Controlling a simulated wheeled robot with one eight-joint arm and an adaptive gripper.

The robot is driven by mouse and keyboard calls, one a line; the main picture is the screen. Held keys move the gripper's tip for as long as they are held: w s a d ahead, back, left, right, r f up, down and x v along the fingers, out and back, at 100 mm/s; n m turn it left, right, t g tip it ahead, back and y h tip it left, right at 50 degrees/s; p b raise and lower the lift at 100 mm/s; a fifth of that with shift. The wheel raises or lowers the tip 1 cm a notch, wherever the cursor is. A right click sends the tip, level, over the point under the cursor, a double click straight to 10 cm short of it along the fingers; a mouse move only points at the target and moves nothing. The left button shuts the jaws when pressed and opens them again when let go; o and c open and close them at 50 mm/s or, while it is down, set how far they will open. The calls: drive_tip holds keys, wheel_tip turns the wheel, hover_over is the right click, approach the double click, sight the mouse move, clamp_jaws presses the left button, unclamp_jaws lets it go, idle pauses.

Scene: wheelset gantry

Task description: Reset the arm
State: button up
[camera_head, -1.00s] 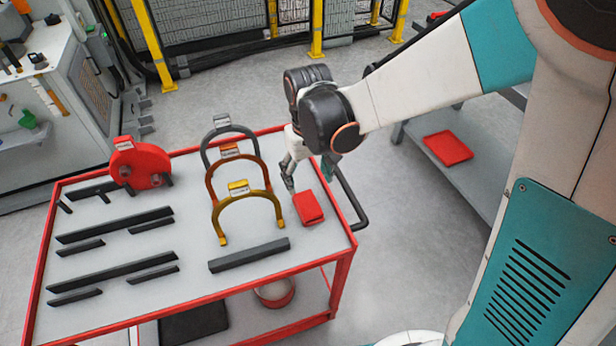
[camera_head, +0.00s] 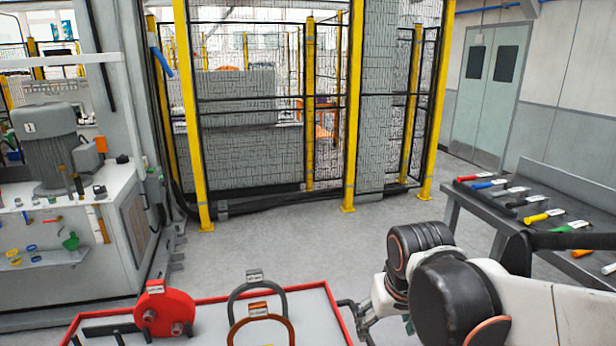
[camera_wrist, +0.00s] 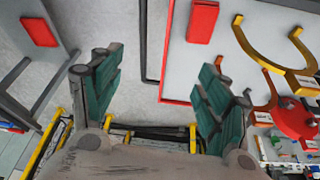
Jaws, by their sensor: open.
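My gripper (camera_wrist: 152,95) is open and empty in the wrist view, its two green-padded fingers spread wide apart. In the head view my arm comes in from the lower right, with the wrist beside the right edge of the red-rimmed cart (camera_head: 338,316). The fingers are mostly cut off at the bottom of that view. The wrist view shows bare floor between the fingers, with the cart's red edge (camera_wrist: 168,55) close to the right finger. A red block (camera_wrist: 202,21) lies on the cart top.
A grey and an orange arch (camera_head: 262,326) and a red part (camera_head: 165,310) stand on the cart. A bench (camera_head: 480,207) with several coloured-handled tools is at the right. Yellow-posted fencing (camera_head: 349,120) stands behind. Floor between cart and fence is clear.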

drive_tip(key=s+d+r+m+t, duration=0.1)
drive_tip(key=s+d+r+t, duration=0.2)
drive_tip(key=s, duration=0.6)
drive_tip(key=d, duration=0.2)
drive_tip(key=shift+s+d, duration=0.3)
drive_tip(key=shift+s, duration=0.1)
drive_tip(key=shift+o, duration=0.5)
